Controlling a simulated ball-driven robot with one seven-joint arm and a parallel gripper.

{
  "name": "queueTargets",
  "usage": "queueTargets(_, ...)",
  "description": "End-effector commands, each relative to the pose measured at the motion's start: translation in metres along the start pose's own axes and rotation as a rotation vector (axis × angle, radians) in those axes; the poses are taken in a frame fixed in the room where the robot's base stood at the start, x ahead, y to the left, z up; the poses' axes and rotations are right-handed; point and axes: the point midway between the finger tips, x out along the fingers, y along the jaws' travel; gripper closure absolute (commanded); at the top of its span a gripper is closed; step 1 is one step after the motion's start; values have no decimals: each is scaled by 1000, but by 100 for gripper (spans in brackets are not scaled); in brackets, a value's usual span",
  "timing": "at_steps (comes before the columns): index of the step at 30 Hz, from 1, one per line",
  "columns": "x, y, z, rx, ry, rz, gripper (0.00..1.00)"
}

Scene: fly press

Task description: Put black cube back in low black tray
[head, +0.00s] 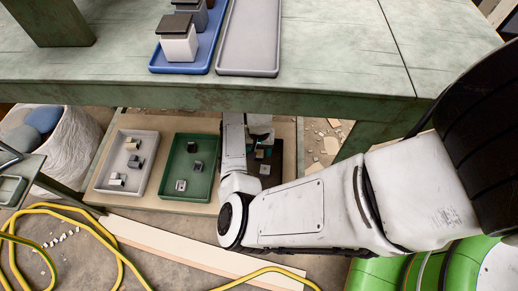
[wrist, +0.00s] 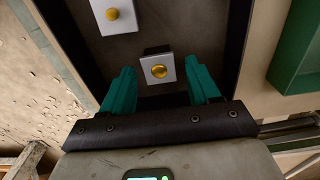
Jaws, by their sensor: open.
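The low black tray (head: 276,172) is on the lower shelf, partly hidden behind my arm in the head view. In the wrist view its dark wall (wrist: 238,35) runs beside my gripper. My gripper (wrist: 164,80) is open, its teal fingers pointing down into the tray. A small block with a pale square top, gold knob and dark side (wrist: 159,70) sits between and just beyond the fingertips, with no clear contact. I cannot tell for sure that it is the black cube. A second pale-topped block with a gold knob (wrist: 113,16) is farther off, left.
A green tray (head: 207,141) and a grey tray (head: 109,158) with small blocks stand left of the black tray. The bench top's front edge (head: 190,98) overhangs the shelf. Blue (head: 212,50) and grey (head: 250,40) trays are on top. Yellow hose (head: 75,214) lies on the floor.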

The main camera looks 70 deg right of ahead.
Motion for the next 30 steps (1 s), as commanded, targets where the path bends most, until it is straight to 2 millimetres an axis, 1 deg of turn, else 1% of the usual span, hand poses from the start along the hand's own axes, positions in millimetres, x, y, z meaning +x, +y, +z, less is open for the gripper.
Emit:
queueTargets(5, -2, 0, 0, 0, 0, 0, 39)
queueTargets(8, -11, 0, 0, 0, 1, 0, 39)
queueTargets(11, -27, 0, 0, -1, 1, 0, 39)
queueTargets(18, -78, 0, 0, -1, 3, 0, 39)
queueTargets(21, -96, 0, 0, 0, 2, 0, 39)
queueTargets(25, -112, 0, 0, 1, 1, 0, 39)
queueTargets(30, -122, 0, 0, 1, 0, 1, 39)
